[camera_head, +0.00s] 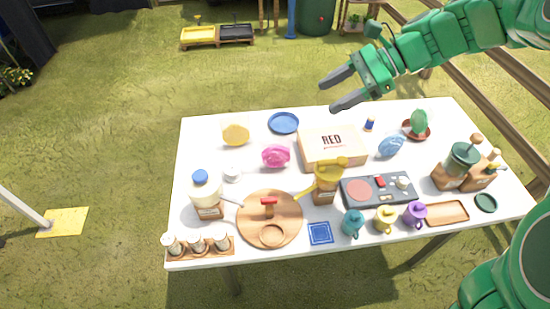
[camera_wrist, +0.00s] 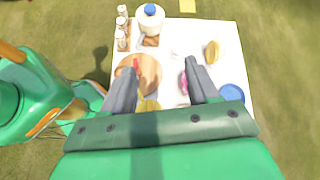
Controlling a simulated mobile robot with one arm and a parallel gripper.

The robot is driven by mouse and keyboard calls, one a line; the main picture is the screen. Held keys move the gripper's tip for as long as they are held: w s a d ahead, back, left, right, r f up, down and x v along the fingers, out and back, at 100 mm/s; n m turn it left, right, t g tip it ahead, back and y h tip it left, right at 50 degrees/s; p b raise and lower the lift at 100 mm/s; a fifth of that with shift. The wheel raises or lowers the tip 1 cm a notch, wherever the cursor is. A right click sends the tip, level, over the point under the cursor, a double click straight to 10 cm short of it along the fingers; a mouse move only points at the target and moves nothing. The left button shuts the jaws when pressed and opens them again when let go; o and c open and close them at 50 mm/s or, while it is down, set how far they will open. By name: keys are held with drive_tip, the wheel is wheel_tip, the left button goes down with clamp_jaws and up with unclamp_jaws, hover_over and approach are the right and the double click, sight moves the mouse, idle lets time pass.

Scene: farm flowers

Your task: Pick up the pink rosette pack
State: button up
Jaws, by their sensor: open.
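The pink rosette pack (camera_head: 276,155) lies on the white table, left of the wooden box marked RED. In the wrist view a small part of the pink pack (camera_wrist: 184,84) shows beside my right finger, which hides the rest. My gripper (camera_head: 337,93) is open and empty, raised in the air above the back edge of the table, well apart from the pack. In the wrist view its two dark fingers (camera_wrist: 163,82) are spread over the table.
Around the pack stand the RED box (camera_head: 332,149), a yellow pack (camera_head: 236,135), a blue plate (camera_head: 284,123) and a small white container (camera_head: 232,174). A round wooden board (camera_head: 270,236) and a yellow-topped grinder (camera_head: 326,184) are nearer the front. Bare tabletop lies left of the pack.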

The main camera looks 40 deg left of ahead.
sight(272, 151)
drive_tip(key=shift+w+a+f+m+g+y, duration=1.15)
drive_tip(key=shift+w+a, duration=0.95)
drive_tip(key=shift+a, duration=3.6)
drive_tip(key=shift+m, duration=0.25)
wheel_tip(272, 151, down, 25)
drive_tip(key=shift+a+r, duration=0.1)
drive_tip(key=shift+h, duration=0.25)
drive_tip(key=shift+w+f+x, duration=0.1)
drive_tip(key=shift+x, duration=1.85)
drive_tip(key=shift+w+f+x, duration=0.15)
drive_tip(key=shift+x, duration=1.8)
drive_tip(key=shift+a, duration=0.1)
drive_tip(key=c, duration=1)
drive_tip(key=shift+r+t, duration=0.15)
drive_tip(key=shift+t, duration=0.1)
